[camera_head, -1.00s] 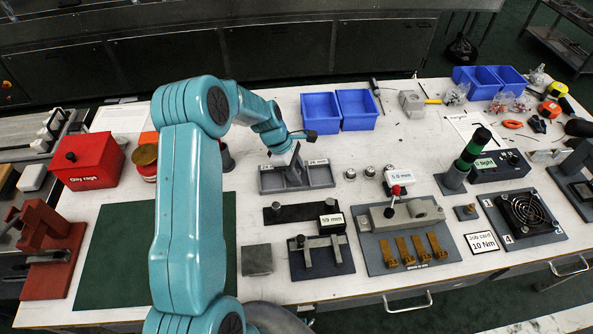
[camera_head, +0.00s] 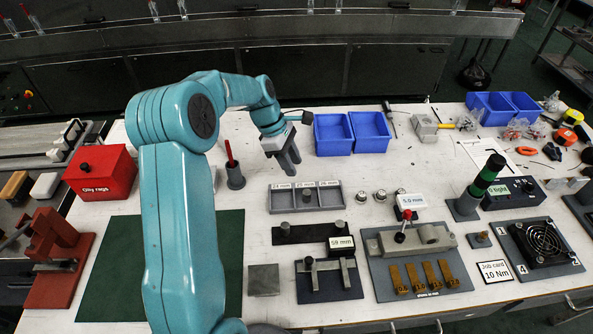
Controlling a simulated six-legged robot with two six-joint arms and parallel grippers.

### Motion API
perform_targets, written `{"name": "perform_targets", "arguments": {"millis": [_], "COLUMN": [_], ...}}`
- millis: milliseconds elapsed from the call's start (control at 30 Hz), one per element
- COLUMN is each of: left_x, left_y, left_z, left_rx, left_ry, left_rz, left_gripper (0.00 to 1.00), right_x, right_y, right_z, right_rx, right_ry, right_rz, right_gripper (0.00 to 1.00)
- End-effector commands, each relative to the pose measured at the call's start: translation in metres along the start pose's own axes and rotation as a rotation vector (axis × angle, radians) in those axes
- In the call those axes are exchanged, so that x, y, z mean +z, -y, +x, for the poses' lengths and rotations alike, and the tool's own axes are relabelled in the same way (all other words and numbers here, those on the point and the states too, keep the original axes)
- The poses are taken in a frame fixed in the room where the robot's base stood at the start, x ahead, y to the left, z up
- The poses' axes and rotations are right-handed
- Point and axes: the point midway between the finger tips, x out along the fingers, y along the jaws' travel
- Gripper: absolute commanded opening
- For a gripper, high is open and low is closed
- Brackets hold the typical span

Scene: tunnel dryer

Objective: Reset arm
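My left arm (camera_head: 180,215) comes up from the bottom left and bends over the bench. My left gripper (camera_head: 287,166) points down above the white bench top, behind the grey tray with labelled compartments (camera_head: 305,209) and left of the blue bins. Its two grey fingers show a narrow gap, and nothing is seen between them. My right arm and gripper are not in view.
Two blue bins (camera_head: 333,135) stand right of the gripper. A dark holder with a red stick (camera_head: 235,178) stands to its left. A red box (camera_head: 101,173), a green mat (camera_head: 107,265) and fixtures with gauges and clamps (camera_head: 415,240) cover the front.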

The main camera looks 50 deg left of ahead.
Motion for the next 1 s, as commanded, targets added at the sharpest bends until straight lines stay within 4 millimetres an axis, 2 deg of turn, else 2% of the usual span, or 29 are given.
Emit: {"name": "perform_targets", "arguments": {"millis": [567,800,1000], "left_x": [0.001,0.017,0.027], "left_y": [0.0,0.0,0.0], "left_z": [-0.003,-0.042,-0.066], "left_rx": [0.0,0.001,0.0], "left_ry": [0.0,0.0,0.0], "left_rz": [0.0,0.0,0.0], "left_gripper": [0.37,0.37,0.37], "right_x": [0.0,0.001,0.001], "right_y": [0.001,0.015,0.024], "right_z": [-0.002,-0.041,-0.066], "right_rx": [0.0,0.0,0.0], "right_ry": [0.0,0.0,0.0], "right_rz": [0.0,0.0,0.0], "right_gripper": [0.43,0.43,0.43]}}
